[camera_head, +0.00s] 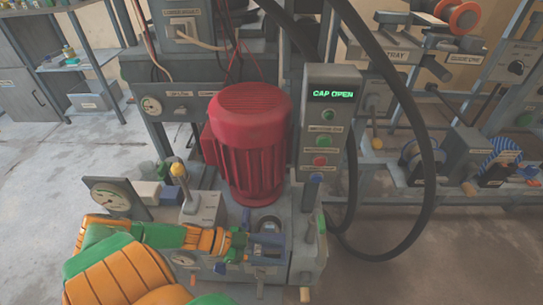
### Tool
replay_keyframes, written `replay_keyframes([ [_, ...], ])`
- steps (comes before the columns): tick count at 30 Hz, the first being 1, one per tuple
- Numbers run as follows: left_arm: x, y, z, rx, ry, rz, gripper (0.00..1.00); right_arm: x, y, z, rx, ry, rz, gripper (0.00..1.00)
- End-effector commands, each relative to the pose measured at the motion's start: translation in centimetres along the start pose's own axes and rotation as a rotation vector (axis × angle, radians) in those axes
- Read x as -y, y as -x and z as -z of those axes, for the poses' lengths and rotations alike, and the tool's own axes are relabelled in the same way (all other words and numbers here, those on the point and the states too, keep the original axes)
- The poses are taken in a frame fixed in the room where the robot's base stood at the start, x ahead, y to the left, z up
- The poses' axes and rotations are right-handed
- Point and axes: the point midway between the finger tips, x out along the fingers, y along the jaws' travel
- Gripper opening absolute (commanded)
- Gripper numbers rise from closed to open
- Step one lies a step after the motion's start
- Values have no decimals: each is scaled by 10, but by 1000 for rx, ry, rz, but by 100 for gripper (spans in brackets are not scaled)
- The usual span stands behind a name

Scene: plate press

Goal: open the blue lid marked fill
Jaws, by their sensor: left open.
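My left arm comes in from the lower left, orange and green. Its gripper (240,243) is at the front of the machine, just left of a small blue lid (268,240). My gripper is open, but its fingertips are small and partly merge with the parts around them. I cannot tell whether they touch the lid. The lid appears raised at a round dark opening (266,224) in the machine's top. Its marking is too small to read. A display (333,94) on the grey control panel reads "CAP OPEN". My right gripper is not in view.
A red ribbed motor (250,140) stands right behind the opening. A yellow-knobbed lever (179,170) and a gauge (110,197) stand close to my left arm. A thick black hose (430,170) loops at the right. Open floor lies at the lower right.

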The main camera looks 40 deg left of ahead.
Motion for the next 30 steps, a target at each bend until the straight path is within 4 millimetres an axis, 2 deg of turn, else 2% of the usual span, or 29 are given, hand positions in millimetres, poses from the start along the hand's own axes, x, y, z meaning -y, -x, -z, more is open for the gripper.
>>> replay_keyframes([
  [5,-1,14,33,0,-1,-3,48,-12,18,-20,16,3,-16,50],
  [8,-22,28,61,2,6,-6,48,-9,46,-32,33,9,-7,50],
  [12,-53,45,96,1,7,-4,48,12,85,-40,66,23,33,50],
  [15,-84,51,102,0,11,-2,48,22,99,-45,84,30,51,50],
  [18,-109,56,109,-1,8,-1,48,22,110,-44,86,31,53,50],
  [21,-126,59,113,0,5,-1,48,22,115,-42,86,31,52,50],
  [25,-138,61,115,0,2,-1,48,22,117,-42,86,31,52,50],
  [30,-140,60,114,-1,-1,-1,48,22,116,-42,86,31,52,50],
])
